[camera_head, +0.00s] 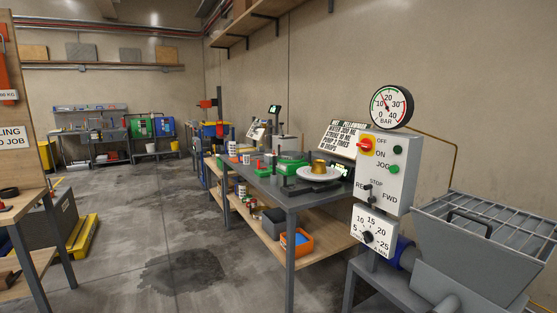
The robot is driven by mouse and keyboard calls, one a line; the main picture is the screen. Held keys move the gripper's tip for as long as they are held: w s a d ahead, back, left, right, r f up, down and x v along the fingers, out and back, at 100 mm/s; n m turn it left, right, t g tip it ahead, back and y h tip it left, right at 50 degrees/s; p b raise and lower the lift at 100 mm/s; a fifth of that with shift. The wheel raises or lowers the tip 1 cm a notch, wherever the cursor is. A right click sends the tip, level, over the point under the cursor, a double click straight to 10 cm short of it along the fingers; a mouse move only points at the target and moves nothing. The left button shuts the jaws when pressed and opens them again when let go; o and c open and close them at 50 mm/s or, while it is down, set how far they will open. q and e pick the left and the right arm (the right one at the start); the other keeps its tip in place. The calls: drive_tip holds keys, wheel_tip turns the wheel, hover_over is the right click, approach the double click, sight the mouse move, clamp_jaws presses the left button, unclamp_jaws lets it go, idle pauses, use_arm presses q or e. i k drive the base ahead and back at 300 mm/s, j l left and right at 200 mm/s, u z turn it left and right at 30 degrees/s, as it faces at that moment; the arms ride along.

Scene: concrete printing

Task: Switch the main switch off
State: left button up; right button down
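The main switch is a red rotary knob on a yellow plate (366,146) at the upper left of a grey control box (399,165). "OFF" and "ON" labels stand to its right. The knob is too small for me to tell surely which label it points at. Green buttons sit to the right, one beside "JOG". Below are a black "REV/STOP/FWD" selector (371,197) and a numbered dial (368,237). A round pressure gauge (391,106) tops the box. Neither of my grippers shows in this view.
A grey hopper with a grid lid (484,240) stands right of the box. A long workbench (297,199) with a white plate and tools runs back to its left, an orange bin (296,241) below. The concrete floor at centre left is open, with a dark wet patch (185,272).

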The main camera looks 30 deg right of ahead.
sight(366, 145)
drive_tip(key=i+j+z, duration=0.1)
drive_tip(key=i+z, duration=0.2)
drive_tip(key=i, duration=0.2)
drive_tip(key=i+j+z, duration=0.25)
drive_tip(key=i, duration=0.25)
drive_tip(key=i+j+z, duration=0.3)
drive_tip(key=i, duration=0.2)
drive_tip(key=i+j+z, duration=0.9)
drive_tip(key=j, duration=0.4)
drive_tip(key=i, duration=0.1)
